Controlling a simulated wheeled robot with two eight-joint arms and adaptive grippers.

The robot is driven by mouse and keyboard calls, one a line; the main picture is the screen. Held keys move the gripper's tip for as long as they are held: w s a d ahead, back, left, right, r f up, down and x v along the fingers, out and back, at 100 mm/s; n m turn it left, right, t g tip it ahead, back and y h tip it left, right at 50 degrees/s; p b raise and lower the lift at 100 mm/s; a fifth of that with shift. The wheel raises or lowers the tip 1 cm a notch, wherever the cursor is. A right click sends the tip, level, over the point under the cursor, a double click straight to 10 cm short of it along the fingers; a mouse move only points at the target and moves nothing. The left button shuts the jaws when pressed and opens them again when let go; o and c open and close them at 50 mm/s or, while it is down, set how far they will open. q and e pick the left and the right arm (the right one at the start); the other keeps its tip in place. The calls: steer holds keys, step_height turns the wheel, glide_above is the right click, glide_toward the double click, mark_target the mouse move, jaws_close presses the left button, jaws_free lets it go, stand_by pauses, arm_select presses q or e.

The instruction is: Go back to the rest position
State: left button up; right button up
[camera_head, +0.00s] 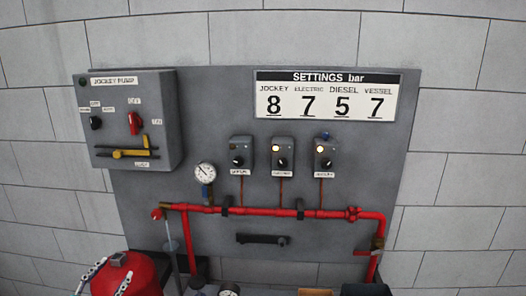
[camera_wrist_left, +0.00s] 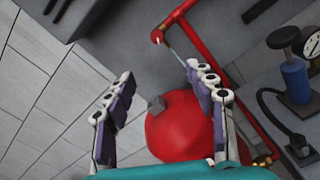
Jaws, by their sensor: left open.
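My left gripper (camera_head: 114,268) is at the bottom left in the head view, in front of a red rounded vessel (camera_head: 140,280). Its two fingers are spread apart. In the left wrist view the same gripper (camera_wrist_left: 158,82) has its fingers wide apart with nothing gripped between them. The red vessel (camera_wrist_left: 178,132) shows behind and between the fingers; I cannot tell whether they touch it. My right gripper is not in view.
A grey wall panel holds a jockey pump box (camera_head: 125,120), a settings sign (camera_head: 325,95), several small switch boxes and a pressure gauge (camera_head: 205,173). A red pipe (camera_head: 260,211) crosses below them. In the left wrist view a blue-bodied fitting (camera_wrist_left: 294,80) stands at right.

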arm_select(q)
steer(key=s+d+f+m+g+h, duration=0.1)
steer(key=d+f+m+g, duration=0.2)
steer(key=d+m, duration=0.4)
steer(key=s+d+f+m+g+h, duration=0.25)
steer(key=d+m, duration=0.25)
steer(key=d, duration=0.5)
steer(key=s+d+f+m+g+y, duration=0.2)
steer(key=s+m, duration=0.4)
steer(key=m, duration=0.2)
steer(key=s+d+f+m+g+y, duration=0.3)
steer(key=s+m, duration=0.4)
steer(key=m, duration=0.2)
